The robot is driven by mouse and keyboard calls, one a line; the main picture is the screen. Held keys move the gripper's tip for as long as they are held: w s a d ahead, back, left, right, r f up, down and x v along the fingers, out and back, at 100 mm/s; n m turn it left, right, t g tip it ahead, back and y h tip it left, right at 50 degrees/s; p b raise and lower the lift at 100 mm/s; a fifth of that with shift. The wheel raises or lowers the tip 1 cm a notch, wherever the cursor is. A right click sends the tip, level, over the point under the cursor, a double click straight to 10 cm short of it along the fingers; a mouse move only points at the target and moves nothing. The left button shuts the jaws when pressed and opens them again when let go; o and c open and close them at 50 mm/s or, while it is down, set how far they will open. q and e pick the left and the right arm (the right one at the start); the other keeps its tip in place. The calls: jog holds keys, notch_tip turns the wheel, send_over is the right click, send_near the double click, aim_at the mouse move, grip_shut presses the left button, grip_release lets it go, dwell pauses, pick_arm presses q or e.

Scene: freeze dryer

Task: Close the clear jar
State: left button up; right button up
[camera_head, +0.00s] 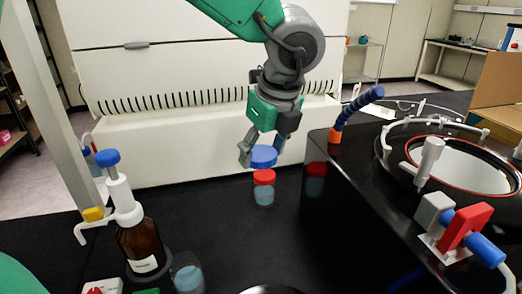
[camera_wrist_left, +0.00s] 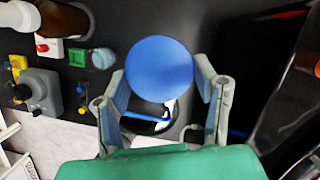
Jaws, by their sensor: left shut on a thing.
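My left gripper (camera_head: 262,152) is shut on a round blue lid (camera_head: 264,157), held level between its two fingers. In the left wrist view the lid (camera_wrist_left: 160,70) sits between the fingertips (camera_wrist_left: 162,85). A clear jar (camera_head: 188,277) with blue liquid stands at the lower left, beside the brown bottle, and appears open. It also shows in the left wrist view (camera_wrist_left: 103,58), left of the lid. The lid is away from this jar. A second jar with a red cap (camera_head: 264,178) shows just below the lid in the head view. My right gripper is not in view.
A brown bottle (camera_head: 142,245) with a white pump top stands at the left. A black bench unit with a round-windowed lid (camera_head: 470,165) and a red-and-blue valve (camera_head: 465,232) rises at the right. The dark bench between the red-capped jar and brown bottle is clear.

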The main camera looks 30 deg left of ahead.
pick_arm(q)
jog(key=shift+s+d+f+m, duration=0.1)
jog(key=shift+f+m, duration=0.3)
jog(key=shift+m, duration=0.3)
jog(key=s+d+f+n+g+h, duration=0.1)
jog(key=f+n, duration=0.5)
jog(key=n, duration=0.3)
jog(key=s+d+f+n+g+h, duration=0.1)
jog(key=f+n+g, duration=0.1)
jog(key=f+n, duration=0.5)
jog(key=s+d+f+n+g+h, duration=0.1)
jog(key=s+f+n+h, duration=0.1)
jog(key=f+n, duration=0.5)
jog(key=shift+s+d+n+g+b, duration=0.1)
jog(key=shift+n+g+b, duration=0.1)
jog(key=shift+n, duration=0.7)
jog(key=shift+d+n+g+b, duration=0.1)
jog(key=shift+n+b, duration=0.05)
jog(key=shift+n, duration=0.75)
jog(key=m, duration=0.2)
jog(key=f+m, duration=0.1)
jog(key=shift+s+y, duration=0.25)
jog(key=shift+y, duration=0.15)
jog(key=shift+a, duration=0.1)
